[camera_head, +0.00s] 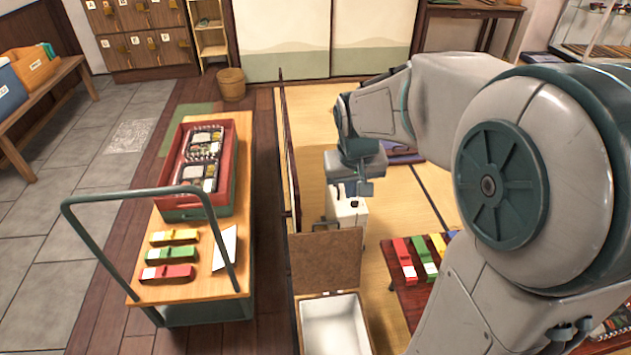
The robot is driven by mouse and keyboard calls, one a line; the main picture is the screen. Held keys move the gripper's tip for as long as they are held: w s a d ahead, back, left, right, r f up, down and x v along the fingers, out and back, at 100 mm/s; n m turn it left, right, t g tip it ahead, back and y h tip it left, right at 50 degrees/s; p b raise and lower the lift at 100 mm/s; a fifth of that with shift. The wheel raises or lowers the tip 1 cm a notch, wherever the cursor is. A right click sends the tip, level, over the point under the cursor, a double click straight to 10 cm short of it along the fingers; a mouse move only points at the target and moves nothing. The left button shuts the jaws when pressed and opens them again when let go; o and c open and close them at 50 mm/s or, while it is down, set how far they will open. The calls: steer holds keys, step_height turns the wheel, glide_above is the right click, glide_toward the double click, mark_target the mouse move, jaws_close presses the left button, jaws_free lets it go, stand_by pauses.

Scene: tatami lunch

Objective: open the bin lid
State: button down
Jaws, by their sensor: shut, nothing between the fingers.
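The bin (298,323) stands at the bottom centre, a box with a wooden rim and a white, empty-looking inside. Its brown lid (325,258) stands up at the bin's far edge, so the opening is uncovered. My gripper (355,203) hangs from my arm beyond the lid, higher in the picture. It is shut and holds nothing. It appears apart from the lid. My arm hides part of the floor to the right of the bin.
A wooden cart (205,287) with a green handle stands left, carrying a red tray (178,152) of lunch boxes and coloured bundles. A white box (347,222) stands behind the lid. A low dark table (408,293) with coloured bundles is right of the bin.

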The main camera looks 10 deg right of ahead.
steer(key=w+f+b, duration=0.3)
steer(key=w+f, duration=0.9)
steer(key=w, duration=0.4)
steer(key=w+f+b, duration=0.2)
steer(key=w+f, duration=0.8)
steer(key=f, duration=0.6)
step_height(320, 180, down, 9)
steer(key=s, duration=0.1)
steer(key=shift+a+t+y, duration=0.25)
steer(key=shift+t+y, duration=0.05)
steer(key=shift+s+r, duration=0.1)
